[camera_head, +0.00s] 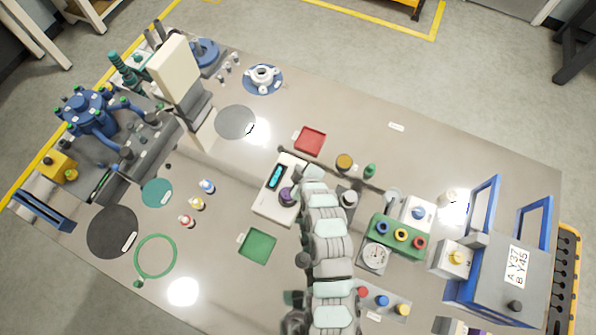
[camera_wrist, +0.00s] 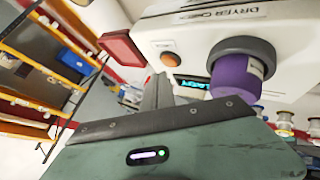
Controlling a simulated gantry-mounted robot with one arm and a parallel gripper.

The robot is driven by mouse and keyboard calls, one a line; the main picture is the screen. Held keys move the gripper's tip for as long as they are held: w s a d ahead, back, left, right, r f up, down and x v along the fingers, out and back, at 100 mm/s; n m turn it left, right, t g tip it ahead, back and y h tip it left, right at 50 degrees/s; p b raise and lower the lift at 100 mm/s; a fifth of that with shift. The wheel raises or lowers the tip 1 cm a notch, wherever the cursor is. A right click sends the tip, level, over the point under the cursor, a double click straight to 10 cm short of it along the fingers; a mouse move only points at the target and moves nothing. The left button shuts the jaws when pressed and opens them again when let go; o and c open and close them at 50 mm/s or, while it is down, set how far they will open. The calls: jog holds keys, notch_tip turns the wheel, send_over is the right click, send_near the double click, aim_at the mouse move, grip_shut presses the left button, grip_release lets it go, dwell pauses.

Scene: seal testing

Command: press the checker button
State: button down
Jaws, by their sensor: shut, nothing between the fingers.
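The checker (camera_head: 268,205) is a white box with a lit cyan display (camera_head: 275,176), left of my arm in the head view. In the wrist view the checker (camera_wrist: 200,38) fills the upper right, with a partly readable "DRYER C…" label. An orange round button (camera_wrist: 170,59) sits on its face, beside the lit display (camera_wrist: 191,87). A purple cylinder with a grey cap (camera_wrist: 246,66) is mounted at the checker; it also shows in the head view (camera_head: 287,196). My gripper (camera_wrist: 163,78) is shut and empty, its tips just below the button in the picture. Contact cannot be told.
A red tray (camera_head: 310,139) lies behind the checker and a green tray (camera_head: 257,245) in front. Small bottles (camera_head: 197,203) stand to the left. A green block with coloured rings (camera_head: 398,236) and a gauge (camera_head: 376,256) stand right of my arm.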

jog(key=shift+f+b, duration=0.2)
jog(key=shift+b, duration=0.1)
dwell(0.6)
jog(key=shift+f+b, duration=0.25)
jog(key=shift+b, duration=0.15)
jog(key=shift+f+b, duration=0.4)
jog(key=shift+b, duration=0.05)
dwell(0.6)
jog(key=shift+r, duration=0.8)
jog(key=shift+r+p, duration=1.2)
jog(key=shift+r, duration=1.35)
